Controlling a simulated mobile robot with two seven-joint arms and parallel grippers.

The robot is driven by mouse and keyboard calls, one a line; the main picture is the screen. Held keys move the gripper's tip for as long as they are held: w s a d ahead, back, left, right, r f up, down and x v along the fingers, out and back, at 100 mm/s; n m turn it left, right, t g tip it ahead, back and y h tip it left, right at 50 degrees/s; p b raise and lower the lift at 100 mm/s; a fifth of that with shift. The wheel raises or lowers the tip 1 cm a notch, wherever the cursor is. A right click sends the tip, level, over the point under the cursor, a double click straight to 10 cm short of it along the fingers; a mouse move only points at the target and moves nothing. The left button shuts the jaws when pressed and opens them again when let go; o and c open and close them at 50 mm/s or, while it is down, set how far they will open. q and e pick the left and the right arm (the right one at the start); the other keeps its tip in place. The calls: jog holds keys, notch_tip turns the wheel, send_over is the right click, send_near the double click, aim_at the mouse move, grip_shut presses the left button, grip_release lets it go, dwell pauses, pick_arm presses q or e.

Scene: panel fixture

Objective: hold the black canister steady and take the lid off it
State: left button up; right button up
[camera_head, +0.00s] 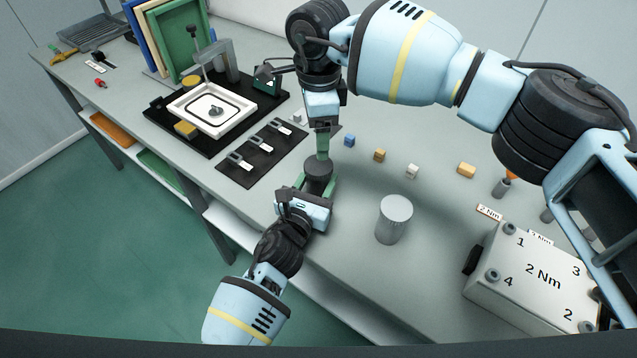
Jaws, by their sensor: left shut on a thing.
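The black canister (318,171) stands near the table's front edge, a little left of the picture's middle. My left gripper (317,187) reaches up from the bottom and is shut on the canister, with green fingers around it. The gripper's body hides the canister's lower part. My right gripper (322,146) points down from above, its green fingers right over the canister's top. I cannot tell whether those fingers are open or shut, or whether they touch the lid. The lid cannot be told apart from the canister's dark top.
A grey cylinder (393,220) stands to the right. A white box (535,280) marked 2 Nm is at the lower right. Several small blocks (379,155) lie behind. A black board with clips (262,152) and a panel fixture (212,108) are at the left.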

pick_arm(q)
grip_shut()
pick_arm(e)
jog(key=m, duration=2.2)
jog(key=shift+m, duration=0.4)
jog(key=m, duration=0.4)
jog(key=shift+m, duration=0.3)
jog(key=m, duration=0.4)
